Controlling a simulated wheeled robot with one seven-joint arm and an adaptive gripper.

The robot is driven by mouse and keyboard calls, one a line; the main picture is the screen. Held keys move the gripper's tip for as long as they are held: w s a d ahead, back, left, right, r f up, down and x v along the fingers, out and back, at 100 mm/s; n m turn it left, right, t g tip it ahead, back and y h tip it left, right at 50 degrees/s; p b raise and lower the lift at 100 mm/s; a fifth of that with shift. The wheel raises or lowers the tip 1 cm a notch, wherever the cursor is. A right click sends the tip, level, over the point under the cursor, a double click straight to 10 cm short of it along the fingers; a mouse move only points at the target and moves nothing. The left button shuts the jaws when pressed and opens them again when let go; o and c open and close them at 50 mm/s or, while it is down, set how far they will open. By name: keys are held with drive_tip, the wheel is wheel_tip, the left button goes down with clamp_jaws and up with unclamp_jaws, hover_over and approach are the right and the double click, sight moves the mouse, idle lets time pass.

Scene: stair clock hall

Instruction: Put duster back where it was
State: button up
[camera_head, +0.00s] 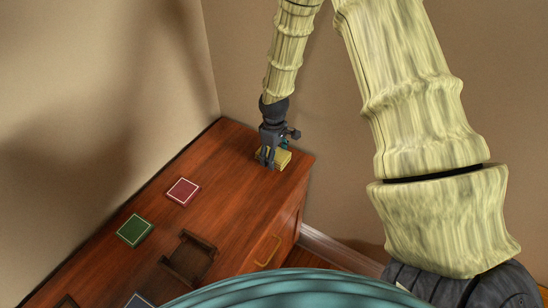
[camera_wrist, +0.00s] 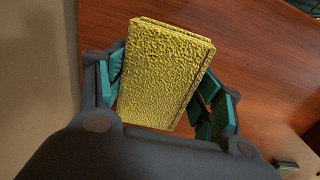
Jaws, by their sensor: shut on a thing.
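The duster is a yellow, rough-textured block (camera_head: 283,158) at the far right end of the wooden cabinet top (camera_head: 225,190). In the wrist view the duster (camera_wrist: 165,75) fills the space between the fingers, slightly tilted. My gripper (camera_head: 269,156) points down and is shut on the duster, with a teal-padded finger on each side. I cannot tell whether the duster rests on the cabinet top or is held just above it. Part of it is hidden behind the fingers in the head view.
A red square (camera_head: 183,192) and a green square (camera_head: 134,231) lie along the wall side. A dark wooden tray-like piece (camera_head: 188,260) sits nearer the front, with a dark blue square (camera_head: 138,301) below it. A brass handle (camera_head: 268,252) sticks out from the cabinet front. Walls stand close behind.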

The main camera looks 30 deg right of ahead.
drive_tip(key=shift+f+p, duration=0.4)
drive_tip(key=shift+f, duration=0.8)
drive_tip(key=shift+f, duration=0.1)
drive_tip(key=o, duration=1.1)
drive_tip(key=shift+r, duration=0.2)
drive_tip(key=shift+r+b, duration=1.8)
drive_tip(key=shift+r, duration=4.1)
